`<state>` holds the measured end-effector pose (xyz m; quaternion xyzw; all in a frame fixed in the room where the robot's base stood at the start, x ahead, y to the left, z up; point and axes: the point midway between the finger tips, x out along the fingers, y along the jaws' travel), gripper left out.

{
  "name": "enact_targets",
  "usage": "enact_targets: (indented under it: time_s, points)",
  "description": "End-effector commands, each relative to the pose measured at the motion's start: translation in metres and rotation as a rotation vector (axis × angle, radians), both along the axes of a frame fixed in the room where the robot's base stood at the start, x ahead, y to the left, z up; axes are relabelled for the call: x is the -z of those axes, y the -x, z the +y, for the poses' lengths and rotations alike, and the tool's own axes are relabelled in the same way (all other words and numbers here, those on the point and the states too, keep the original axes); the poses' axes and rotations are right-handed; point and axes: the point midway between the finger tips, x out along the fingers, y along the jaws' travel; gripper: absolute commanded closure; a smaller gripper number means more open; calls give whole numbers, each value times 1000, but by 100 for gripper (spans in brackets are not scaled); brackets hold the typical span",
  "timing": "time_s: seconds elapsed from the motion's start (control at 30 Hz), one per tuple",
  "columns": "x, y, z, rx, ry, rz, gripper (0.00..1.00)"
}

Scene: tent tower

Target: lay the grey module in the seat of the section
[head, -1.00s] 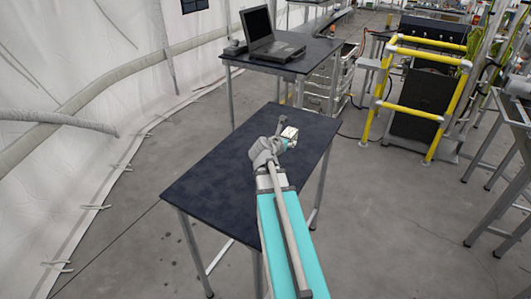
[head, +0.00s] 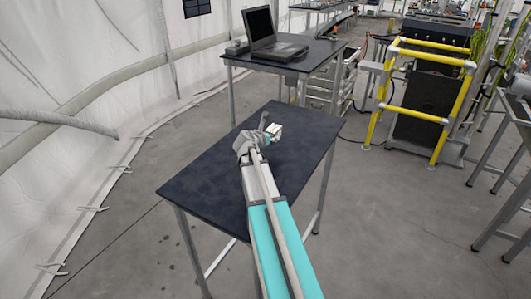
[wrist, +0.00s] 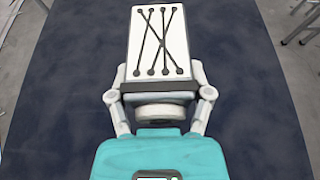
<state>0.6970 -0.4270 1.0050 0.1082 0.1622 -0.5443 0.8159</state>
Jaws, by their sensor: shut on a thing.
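My gripper (wrist: 159,92) is shut on a box-shaped piece, which I take to be the grey module (wrist: 158,38). The module has a pale top face with black cords laced in crossing lines and a dark band along its near edge. The two fingers hold it at its near end, one on each side. In the head view, my gripper (head: 262,134) is over the far part of the dark table (head: 205,180), with the module (head: 275,129) small and pale at its tip. The seat of the section cannot be made out in either view.
The table top around my gripper looks bare. A second dark table (head: 313,60) behind it carries an open laptop (head: 262,28). A yellow rail frame (head: 455,110) stands at the right. A white tent wall (head: 70,100) runs along the left, with grey floor between.

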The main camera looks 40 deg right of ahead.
Motion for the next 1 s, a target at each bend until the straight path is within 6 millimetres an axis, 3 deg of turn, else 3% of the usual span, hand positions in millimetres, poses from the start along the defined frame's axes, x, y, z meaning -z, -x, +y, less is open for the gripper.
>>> enact_targets:
  time_s: [0.2, 0.77, 1.0]
  points:
    - [20, -15, -2, 0, 1, 0, 96]
    - [23, -19, -2, 1, 1, 0, 96]
    - [37, -29, -3, 0, 1, 0, 96]
